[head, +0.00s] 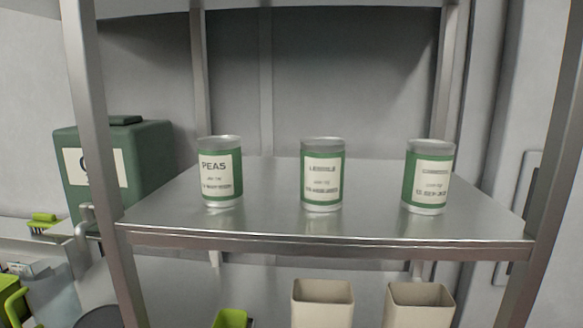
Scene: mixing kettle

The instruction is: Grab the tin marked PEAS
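The tin marked PEAS (221,172) stands upright on the left part of a metal shelf (270,225). It is a silver tin with a green and white label facing me. A second tin (322,175) of the same look stands upright in the middle; its label is too small to read surely. A third similar tin (428,177) stands upright at the right, its label also hard to read. The tins stand well apart from each other. Neither of my grippers shows in the head view.
Metal posts (98,150) frame the shelf on both sides. A green box (118,165) stands left, behind the left front post. Below the shelf are two beige containers (322,304) (419,306) and a lime green item (231,318). The shelf's front strip is clear.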

